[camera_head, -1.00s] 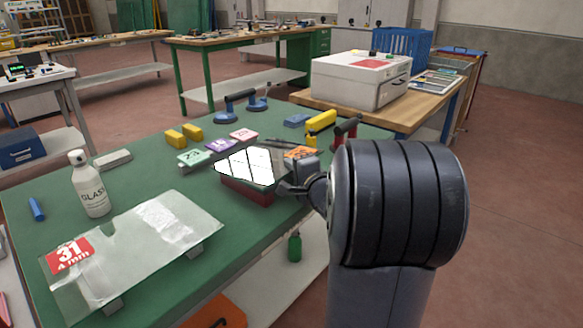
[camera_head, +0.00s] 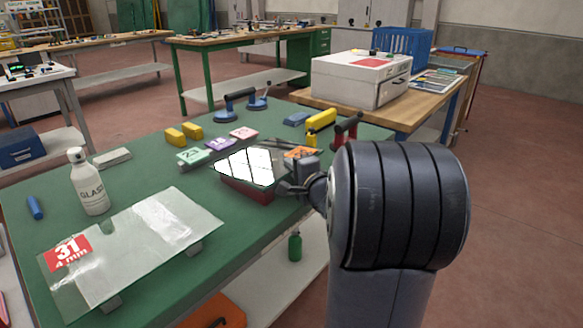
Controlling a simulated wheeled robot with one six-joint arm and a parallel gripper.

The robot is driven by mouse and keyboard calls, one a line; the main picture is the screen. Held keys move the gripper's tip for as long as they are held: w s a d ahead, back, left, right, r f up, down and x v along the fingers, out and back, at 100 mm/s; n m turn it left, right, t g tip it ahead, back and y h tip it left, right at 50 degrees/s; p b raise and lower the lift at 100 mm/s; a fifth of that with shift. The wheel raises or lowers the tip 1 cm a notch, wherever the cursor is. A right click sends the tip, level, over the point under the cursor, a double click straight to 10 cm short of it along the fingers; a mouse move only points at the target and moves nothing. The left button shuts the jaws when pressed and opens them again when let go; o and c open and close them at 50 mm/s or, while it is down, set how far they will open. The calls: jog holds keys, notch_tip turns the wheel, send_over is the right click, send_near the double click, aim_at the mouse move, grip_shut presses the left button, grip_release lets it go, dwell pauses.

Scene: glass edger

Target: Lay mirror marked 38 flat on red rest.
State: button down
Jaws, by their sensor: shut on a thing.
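The mirror (camera_head: 246,164) is a bright pane reflecting windows, near the middle of the green table. It looks close to level, right over the red rest (camera_head: 249,193), whose front side shows below it. I cannot tell whether its whole underside touches the rest. An orange label (camera_head: 302,152) shows at its right end, partly hidden by my arm; I cannot read a 38. My gripper (camera_head: 287,187) is at the mirror's near right edge, shut on it; the fingertips are small and partly hidden by my wrist.
A glass sheet marked 31 (camera_head: 130,245) lies on supports at front left, near a white bottle (camera_head: 90,182). Numbered blocks (camera_head: 194,156), yellow blocks (camera_head: 175,137), suction lifters (camera_head: 240,103) and a yellow tool (camera_head: 320,121) stand behind the mirror.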

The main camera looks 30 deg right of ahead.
jog(key=shift+f+b, duration=0.1)
jog(key=shift+b, duration=0.25)
jog(key=c, duration=1.5)
grip_release()
jog(key=shift+f, duration=0.15)
jog(key=s, duration=0.7)
jog(key=s+r, duration=0.1)
jog(key=s, duration=0.2)
jog(key=shift+s+a+r+p, duration=0.1)
jog(key=shift+s+a+p, duration=0.15)
jog(key=shift+s+p, duration=0.15)
jog(key=shift+w+d+f+b, duration=0.1)
jog(key=shift+w+f+b, duration=0.05)
jog(key=shift+w, duration=1.65)
jog(key=shift+w+d+f+b, duration=0.1)
jog(key=shift+w+f+b, duration=0.05)
jog(key=shift+w, duration=1.65)
